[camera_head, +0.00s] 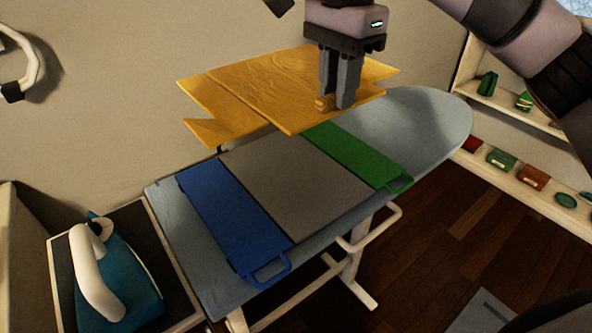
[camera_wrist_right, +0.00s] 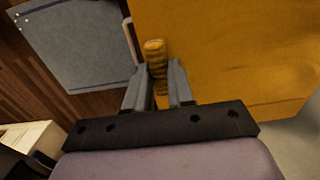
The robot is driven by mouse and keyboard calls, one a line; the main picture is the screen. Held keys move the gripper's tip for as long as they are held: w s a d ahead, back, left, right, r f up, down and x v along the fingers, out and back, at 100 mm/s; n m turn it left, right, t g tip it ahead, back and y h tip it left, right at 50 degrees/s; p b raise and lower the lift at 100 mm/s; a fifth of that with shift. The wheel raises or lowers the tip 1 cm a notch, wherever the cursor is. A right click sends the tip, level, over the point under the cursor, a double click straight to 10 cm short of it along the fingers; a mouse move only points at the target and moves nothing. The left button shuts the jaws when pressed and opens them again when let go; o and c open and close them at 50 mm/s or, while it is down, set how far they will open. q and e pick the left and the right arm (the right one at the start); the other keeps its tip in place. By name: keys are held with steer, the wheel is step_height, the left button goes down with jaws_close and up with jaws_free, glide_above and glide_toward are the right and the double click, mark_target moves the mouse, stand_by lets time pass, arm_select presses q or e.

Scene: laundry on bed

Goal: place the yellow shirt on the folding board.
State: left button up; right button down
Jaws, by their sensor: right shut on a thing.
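The yellow shirt (camera_head: 275,85) is a flat yellow-orange sheet in the head view, held in the air above the far part of the folding board. My right gripper (camera_head: 339,104) is shut on a bunched bit of it near its front edge. In the right wrist view the shirt (camera_wrist_right: 235,50) fills the upper right, and the bunched bit stands between the fingers of my right gripper (camera_wrist_right: 158,88). The folding board (camera_head: 295,187) lies on the ironing board, with a grey middle, a blue left panel and a green right panel. The shirt hides its far part.
The ironing board (camera_head: 435,115) has bare room at its rounded right end. A teal and white iron (camera_head: 125,275) stands on a dark-topped stand at the lower left. Shelves (camera_head: 510,105) with small items stand at the right. A wall is behind.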

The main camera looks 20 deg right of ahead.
steer(key=b, duration=0.2)
glide_above(326, 203)
step_height(326, 203, down, 15)
steer(key=shift+f, duration=2.4)
steer(key=c, duration=1)
jaws_free()
steer(key=shift+f, duration=0.1)
